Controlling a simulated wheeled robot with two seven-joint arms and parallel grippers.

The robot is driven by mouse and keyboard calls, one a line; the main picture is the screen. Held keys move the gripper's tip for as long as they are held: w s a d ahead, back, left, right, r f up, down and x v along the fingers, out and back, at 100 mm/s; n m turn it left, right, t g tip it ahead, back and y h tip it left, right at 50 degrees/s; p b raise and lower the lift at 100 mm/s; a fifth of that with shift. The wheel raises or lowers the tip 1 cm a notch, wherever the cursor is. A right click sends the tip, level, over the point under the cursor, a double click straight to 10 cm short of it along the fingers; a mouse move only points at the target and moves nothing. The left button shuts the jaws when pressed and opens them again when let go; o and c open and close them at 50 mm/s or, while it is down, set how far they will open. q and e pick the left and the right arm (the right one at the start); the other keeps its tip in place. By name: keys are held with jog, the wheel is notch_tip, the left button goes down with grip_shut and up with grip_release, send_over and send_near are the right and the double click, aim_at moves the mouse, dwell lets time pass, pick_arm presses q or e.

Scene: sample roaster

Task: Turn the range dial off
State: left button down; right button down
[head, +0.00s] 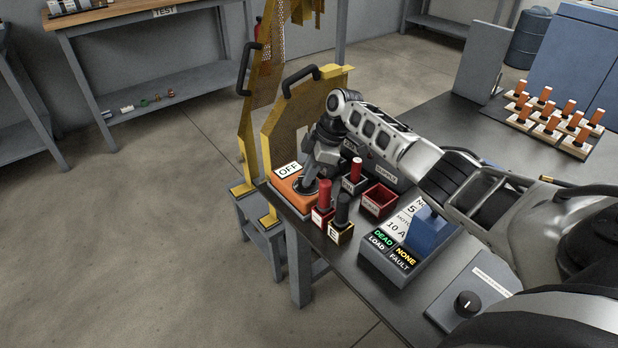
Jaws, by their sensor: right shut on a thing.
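An orange meter (291,200) sits at the left end of the dark bench, with a white display reading OFF (288,171) on its top. My right gripper (309,187) points down onto the meter's face, just right of the display. It is shut on the range dial, which is mostly hidden under the fingers, so I cannot read where it points. My right arm reaches in from the right over the bench. My left gripper is not in view.
Beside the meter stand a red probe (325,193) and a black probe (342,208) in holders, and a red bin (379,199). A grey tester (395,268) with a blue block and a knob box (467,304) lie nearer. Yellow frames (268,139) rise behind the meter.

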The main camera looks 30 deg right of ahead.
dwell(0.5)
jog(key=c, duration=1.4)
grip_release()
jog(key=shift+d+r, duration=0.1)
jog(key=shift+d+r, duration=0.1)
jog(key=shift+r, duration=0.2)
jog(key=p+v, duration=0.1)
jog(key=v, duration=1.4)
jog(key=shift+w, duration=0.1)
